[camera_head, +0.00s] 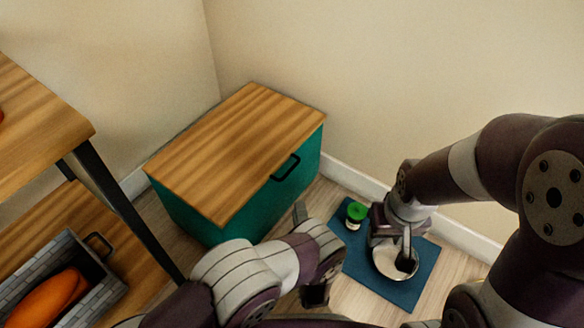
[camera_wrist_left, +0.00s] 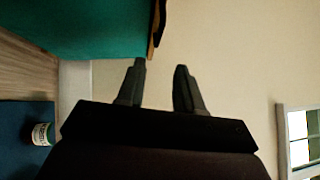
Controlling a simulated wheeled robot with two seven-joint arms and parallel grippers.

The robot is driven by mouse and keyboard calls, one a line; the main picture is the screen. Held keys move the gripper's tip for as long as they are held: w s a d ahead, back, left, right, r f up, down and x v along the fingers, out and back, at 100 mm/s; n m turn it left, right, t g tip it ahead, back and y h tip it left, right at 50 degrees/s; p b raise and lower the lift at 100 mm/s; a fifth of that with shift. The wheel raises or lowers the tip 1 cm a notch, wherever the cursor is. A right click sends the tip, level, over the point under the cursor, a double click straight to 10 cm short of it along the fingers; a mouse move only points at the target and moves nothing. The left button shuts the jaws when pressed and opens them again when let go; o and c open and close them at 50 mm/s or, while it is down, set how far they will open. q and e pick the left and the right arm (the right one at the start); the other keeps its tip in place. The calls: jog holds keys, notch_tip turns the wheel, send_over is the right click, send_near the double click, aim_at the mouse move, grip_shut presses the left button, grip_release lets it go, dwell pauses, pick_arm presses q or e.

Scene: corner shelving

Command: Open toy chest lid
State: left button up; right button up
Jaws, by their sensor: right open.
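The toy chest (camera_head: 245,230) is teal with a striped wooden lid (camera_head: 235,150), which lies shut on top. A black handle (camera_head: 286,168) is on its right-hand side, just below the lid's edge. My right gripper (camera_head: 391,240) is open over a pale bowl (camera_head: 396,262).
A blue mat (camera_head: 354,266) lies on the floor under the bowl and a green-lidded jar (camera_head: 355,214). A wooden shelf unit with a dark leg (camera_head: 120,210) stands at left, with a grey box (camera_head: 105,290) holding an orange object. Walls close the corner behind the chest.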

pick_arm(q)
jog(key=b+x, duration=0.5)
jog(key=x, duration=0.7)
jog(key=shift+w, duration=0.3)
grip_shut()
